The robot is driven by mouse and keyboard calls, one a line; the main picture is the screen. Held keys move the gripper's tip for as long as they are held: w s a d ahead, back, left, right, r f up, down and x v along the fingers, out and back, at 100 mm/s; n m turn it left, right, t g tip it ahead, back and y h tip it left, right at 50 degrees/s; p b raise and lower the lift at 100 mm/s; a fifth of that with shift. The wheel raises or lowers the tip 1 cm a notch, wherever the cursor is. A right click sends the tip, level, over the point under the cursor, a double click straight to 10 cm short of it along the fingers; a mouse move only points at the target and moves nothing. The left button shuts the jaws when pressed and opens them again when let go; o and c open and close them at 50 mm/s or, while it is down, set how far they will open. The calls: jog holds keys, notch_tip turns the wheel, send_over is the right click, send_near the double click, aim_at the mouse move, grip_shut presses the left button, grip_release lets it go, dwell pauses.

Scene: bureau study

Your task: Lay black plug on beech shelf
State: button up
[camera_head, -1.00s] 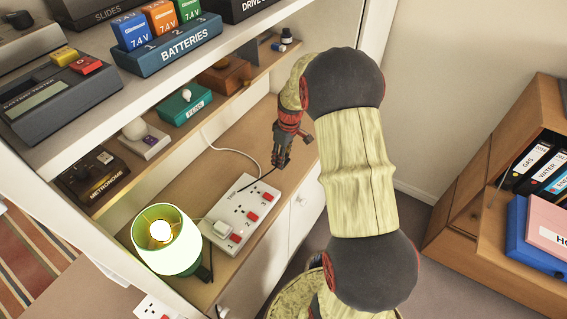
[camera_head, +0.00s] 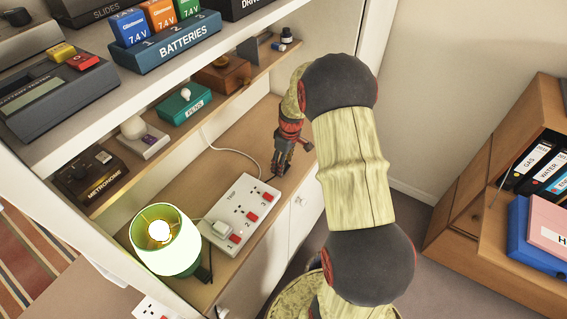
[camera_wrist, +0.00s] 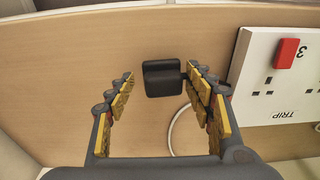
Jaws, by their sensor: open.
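The black plug (camera_wrist: 163,78) lies on the light-wood beech shelf (camera_head: 185,192), right of the white power strip in the head view. In the wrist view it sits beyond and between the fingertips, closer to the right finger. In the head view it is a small dark shape (camera_head: 288,169) beside the fingertips, partly hidden by them. My gripper (camera_head: 280,172) points down over the shelf. In the wrist view my gripper (camera_wrist: 161,78) is open, with a wide gap between its fingers and nothing clasped.
The white power strip (camera_head: 221,226) with red switches lies close by, a white plug in one socket. A lit green lamp (camera_head: 165,240) stands at the shelf's near end. A higher shelf carries a metronome (camera_head: 92,178) and a teal box (camera_head: 185,104). Bare wood lies behind the strip.

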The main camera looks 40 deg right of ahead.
aim_at(287, 168)
jog(key=s+a+r+p, duration=0.1)
jog(key=a+r, duration=0.2)
jog(key=r, duration=0.7)
jog(key=s+a+r+p, duration=0.1)
jog(key=s+a+r, duration=0.15)
jog(key=r, duration=0.75)
jog(key=s+a+r+m+t, duration=0.2)
jog(key=s+a+r, duration=0.3)
jog(key=a+r, duration=0.4)
jog(key=s+a+r+m+t, duration=0.1)
jog(key=s+a+r+t, duration=0.1)
jog(key=s+a, duration=0.9)
jog(key=s, duration=0.4)
jog(key=shift+r+m, duration=0.3)
jog(key=shift+m, duration=0.1)
